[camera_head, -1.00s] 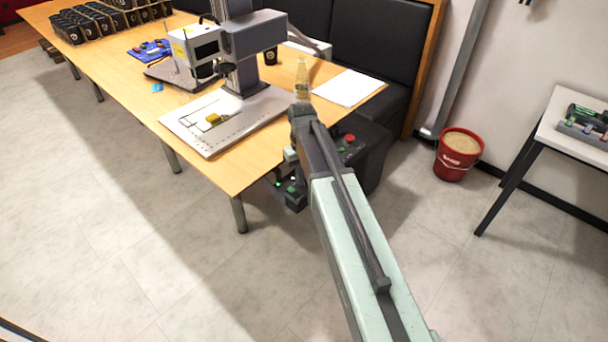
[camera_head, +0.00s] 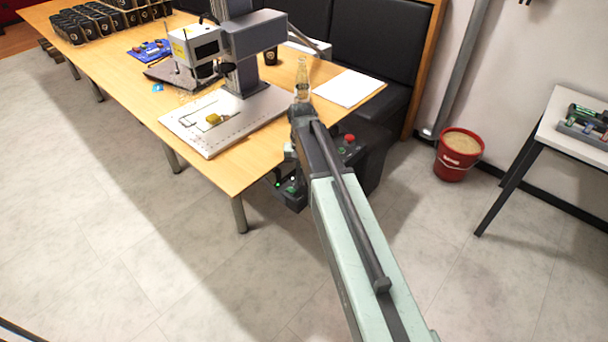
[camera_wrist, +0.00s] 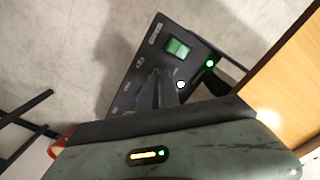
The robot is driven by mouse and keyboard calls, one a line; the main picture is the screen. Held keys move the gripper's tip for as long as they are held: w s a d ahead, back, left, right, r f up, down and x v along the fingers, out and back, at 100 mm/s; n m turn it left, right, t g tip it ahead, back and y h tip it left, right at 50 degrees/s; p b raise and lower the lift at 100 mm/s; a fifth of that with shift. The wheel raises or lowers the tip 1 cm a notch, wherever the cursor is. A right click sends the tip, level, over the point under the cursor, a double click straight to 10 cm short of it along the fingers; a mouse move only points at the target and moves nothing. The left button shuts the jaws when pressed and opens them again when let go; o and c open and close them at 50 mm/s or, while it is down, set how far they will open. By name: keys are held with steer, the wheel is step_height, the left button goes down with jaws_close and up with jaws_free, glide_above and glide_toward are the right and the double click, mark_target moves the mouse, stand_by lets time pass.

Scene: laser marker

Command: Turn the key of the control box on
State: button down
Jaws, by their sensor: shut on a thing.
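The control box (camera_head: 295,198) is dark and stands below the table's near right corner, partly hidden behind my arm. In the wrist view its panel (camera_wrist: 145,62) shows a green rocker switch (camera_wrist: 178,47), a lit green lamp (camera_wrist: 210,63) and a lit white lamp (camera_wrist: 181,85). My gripper (camera_wrist: 157,82) reaches down to the panel beside the white lamp, and its fingers are shut. The key itself is hidden at the fingertips, so its angle cannot be seen. A red button (camera_head: 349,138) shows just right of my arm in the head view.
The wooden table (camera_head: 235,160) carries the laser marker (camera_head: 245,45), a glass bottle (camera_head: 302,78) and white paper (camera_head: 349,88). A red bucket (camera_head: 458,155) stands on the floor to the right, near a side table (camera_head: 560,133). The floor in front is clear.

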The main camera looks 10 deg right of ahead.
steer(key=shift+w, duration=0.1)
steer(key=c, duration=1.6)
jaws_free()
steer(key=shift+r, duration=0.25)
step_height(320, 180, up, 8)
steer(key=p, duration=0.8)
steer(key=shift+f, duration=0.35)
